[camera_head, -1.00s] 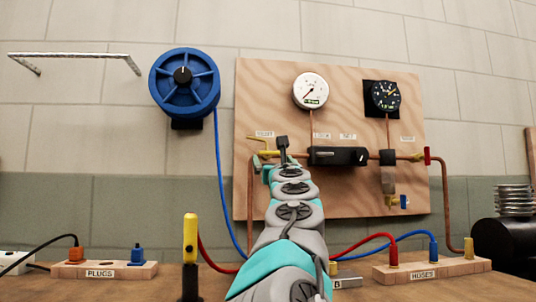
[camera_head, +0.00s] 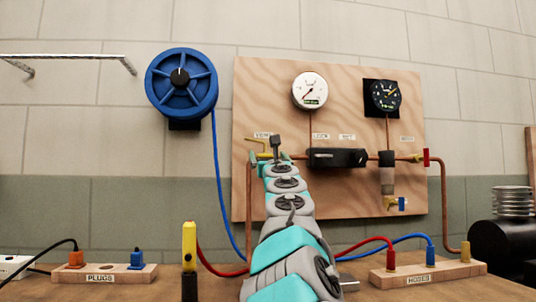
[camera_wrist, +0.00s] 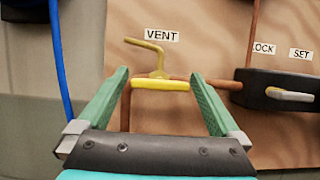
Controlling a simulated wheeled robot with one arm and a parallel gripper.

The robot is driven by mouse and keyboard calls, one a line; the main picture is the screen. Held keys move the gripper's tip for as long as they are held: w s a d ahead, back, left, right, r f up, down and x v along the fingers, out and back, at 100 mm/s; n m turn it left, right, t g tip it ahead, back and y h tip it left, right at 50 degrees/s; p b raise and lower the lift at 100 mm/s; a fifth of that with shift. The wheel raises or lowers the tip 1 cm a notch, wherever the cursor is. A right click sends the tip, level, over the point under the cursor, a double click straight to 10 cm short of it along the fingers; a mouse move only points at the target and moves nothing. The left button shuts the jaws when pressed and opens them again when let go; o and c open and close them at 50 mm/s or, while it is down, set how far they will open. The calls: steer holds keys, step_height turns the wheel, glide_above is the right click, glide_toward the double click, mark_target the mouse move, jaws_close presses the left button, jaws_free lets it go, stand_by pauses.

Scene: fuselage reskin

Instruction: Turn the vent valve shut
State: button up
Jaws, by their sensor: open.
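The vent valve is a yellow body with a bent yellow lever (camera_wrist: 158,60), under a white VENT label (camera_wrist: 162,36) in the wrist view. Its yellow bar lies level across the copper pipe, and the lever rises from it and bends to the left. In the head view the lever (camera_head: 254,141) shows at the panel's left side, partly hidden by my arm. My gripper (camera_wrist: 160,76) is open, with its two green fingers on either side of the yellow bar. Nothing is held, and I cannot tell whether a finger touches the bar.
The black regulator block (camera_wrist: 283,93) with a silver lever stands right of my right finger. A blue hose (camera_wrist: 63,70) hangs at the left. In the head view are a blue reel (camera_head: 182,82), two gauges, a plug block (camera_head: 120,274) and a hose block (camera_head: 440,271).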

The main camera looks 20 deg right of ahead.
steer(key=shift+c, duration=0.2)
steer(key=c, duration=1.2)
